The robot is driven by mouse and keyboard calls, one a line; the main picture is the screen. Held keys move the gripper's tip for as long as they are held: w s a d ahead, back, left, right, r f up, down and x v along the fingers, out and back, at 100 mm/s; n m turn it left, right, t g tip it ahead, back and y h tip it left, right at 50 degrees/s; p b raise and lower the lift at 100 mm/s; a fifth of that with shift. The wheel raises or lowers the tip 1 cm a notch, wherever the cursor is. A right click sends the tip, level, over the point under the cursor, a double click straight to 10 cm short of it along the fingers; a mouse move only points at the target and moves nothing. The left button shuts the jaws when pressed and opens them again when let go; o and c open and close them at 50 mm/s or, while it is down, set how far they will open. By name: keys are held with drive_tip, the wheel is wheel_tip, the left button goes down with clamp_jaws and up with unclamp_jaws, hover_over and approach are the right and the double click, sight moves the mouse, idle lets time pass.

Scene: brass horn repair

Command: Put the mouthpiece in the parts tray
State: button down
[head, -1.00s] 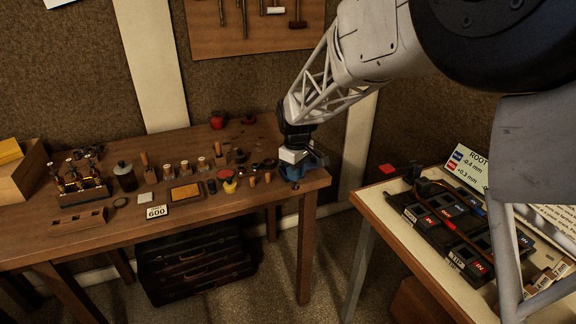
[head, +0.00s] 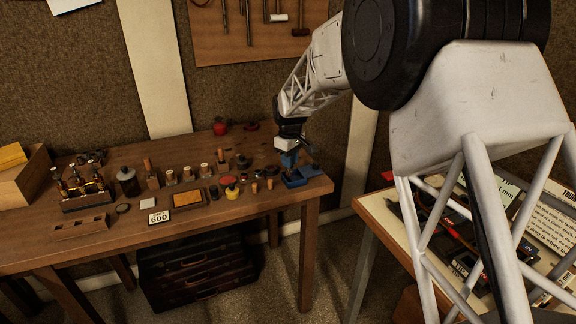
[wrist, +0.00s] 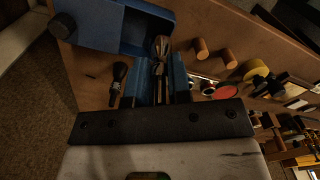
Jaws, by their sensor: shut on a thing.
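My gripper (head: 289,164) is over the right end of the wooden bench, its blue fingers pointing down. In the wrist view the fingers (wrist: 161,82) are shut on a small tapered metal piece, which looks like the mouthpiece (wrist: 160,52). The piece sticks out beyond the fingertips. A blue tray with raised walls (wrist: 118,28), seemingly the parts tray, lies just beyond and to the left of the fingertips. In the head view the tray (head: 296,181) sits at the bench's right corner, just below the gripper. Whether the piece touches the tray I cannot tell.
A dark-handled tool (wrist: 118,80) lies beside the fingers. Small corks, a yellow pot (head: 232,191) and a red disc (wrist: 226,92) stand left of the tray. The bench edge (head: 310,205) is close. A second table (head: 375,213) stands at right.

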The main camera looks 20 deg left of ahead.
drive_tip(key=shift+w+a+f, duration=0.1)
drive_tip(key=shift+w+a, duration=0.3)
drive_tip(key=shift+w, duration=0.2)
drive_tip(key=shift+w+a, duration=0.4)
drive_tip(key=shift+w, duration=0.15)
drive_tip(key=shift+f, duration=1.75)
drive_tip(key=shift+f, duration=0.15)
drive_tip(key=c, duration=1.1)
unclamp_jaws()
drive_tip(key=shift+o, duration=0.2)
wheel_tip(320, 180, up, 12)
